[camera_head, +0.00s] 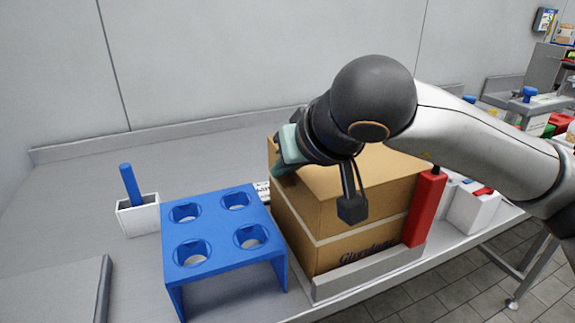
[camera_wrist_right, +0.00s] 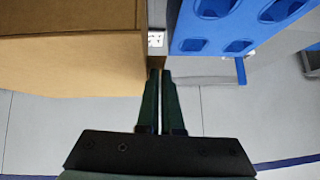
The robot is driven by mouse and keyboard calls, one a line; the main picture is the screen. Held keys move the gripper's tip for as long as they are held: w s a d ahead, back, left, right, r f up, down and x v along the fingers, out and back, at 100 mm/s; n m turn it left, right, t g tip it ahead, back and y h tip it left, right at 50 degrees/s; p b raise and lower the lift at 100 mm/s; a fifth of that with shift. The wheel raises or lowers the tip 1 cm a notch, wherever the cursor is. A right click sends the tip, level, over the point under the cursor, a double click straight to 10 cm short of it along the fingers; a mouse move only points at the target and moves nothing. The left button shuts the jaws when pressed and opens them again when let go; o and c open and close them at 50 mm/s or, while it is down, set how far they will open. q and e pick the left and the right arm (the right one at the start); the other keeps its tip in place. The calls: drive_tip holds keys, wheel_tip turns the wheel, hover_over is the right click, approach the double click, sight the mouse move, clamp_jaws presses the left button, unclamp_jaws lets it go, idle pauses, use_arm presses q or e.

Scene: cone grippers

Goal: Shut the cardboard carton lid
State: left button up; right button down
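The brown cardboard carton (camera_head: 340,220) stands on the table, held at its front by a low grey ledge. Its top (camera_head: 390,165) looks mostly covered, though my right arm hides part of it. A small piece of cardboard (camera_head: 272,152) rises at its left back corner. My right gripper (camera_head: 283,172) is at the carton's left upper edge, pointing down-left. In the wrist view its green fingers (camera_wrist_right: 160,75) are together with only a thin gap, beside the carton's brown side (camera_wrist_right: 70,65). I see nothing clearly held. Whether the fingers touch the carton, I cannot tell. My left gripper is out of view.
A blue rack with several round holes (camera_head: 215,205) stands close to the carton's left. A white holder (camera_head: 138,216) with a blue-handled item is farther left. A red upright block (camera_head: 424,208) and white boxes (camera_head: 472,208) stand at the right. The table's back left is clear.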

drive_tip(key=shift+s+f, duration=0.1)
drive_tip(key=shift+f, duration=0.25)
